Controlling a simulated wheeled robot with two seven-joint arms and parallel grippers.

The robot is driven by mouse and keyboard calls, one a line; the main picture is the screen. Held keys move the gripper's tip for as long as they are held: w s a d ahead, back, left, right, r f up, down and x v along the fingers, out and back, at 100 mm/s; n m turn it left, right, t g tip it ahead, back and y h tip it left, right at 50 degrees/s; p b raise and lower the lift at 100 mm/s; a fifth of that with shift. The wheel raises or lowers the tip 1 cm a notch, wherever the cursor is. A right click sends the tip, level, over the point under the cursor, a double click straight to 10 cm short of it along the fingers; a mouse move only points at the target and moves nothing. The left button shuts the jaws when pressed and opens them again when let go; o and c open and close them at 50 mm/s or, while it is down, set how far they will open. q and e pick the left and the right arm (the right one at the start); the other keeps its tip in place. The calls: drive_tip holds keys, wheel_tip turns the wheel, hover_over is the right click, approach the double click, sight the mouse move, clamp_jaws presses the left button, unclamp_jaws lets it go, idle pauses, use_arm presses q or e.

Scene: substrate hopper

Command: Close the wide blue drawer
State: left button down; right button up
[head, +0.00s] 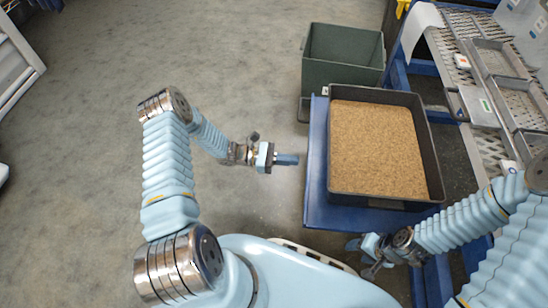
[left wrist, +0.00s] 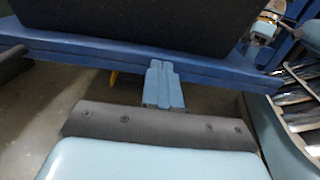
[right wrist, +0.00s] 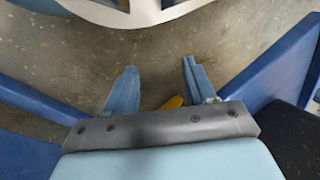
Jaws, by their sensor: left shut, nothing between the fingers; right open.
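The wide blue drawer (head: 316,150) is pulled out from the blue frame at the right, with a dark tray (head: 334,185) of brown granular substrate (head: 380,150) on it. In the left wrist view its blue front edge (left wrist: 100,54) crosses the picture. My left gripper (head: 292,159) is shut and empty, pointing at the drawer front with a small gap in the head view. Its fingers also show in the left wrist view (left wrist: 163,75), overlapping the edge; contact cannot be told there. My right gripper (head: 362,254) is open and empty near the drawer's near corner; it also shows in the right wrist view (right wrist: 159,72).
A grey-green bin (head: 342,50) stands on the floor beyond the drawer. A perforated metal worktop (head: 452,70) lies at the right. Blue panels (right wrist: 275,65) flank my right gripper. The grey floor (head: 230,60) left of the drawer is clear.

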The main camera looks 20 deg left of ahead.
use_arm(q)
drive_tip(key=shift+x, duration=1.3)
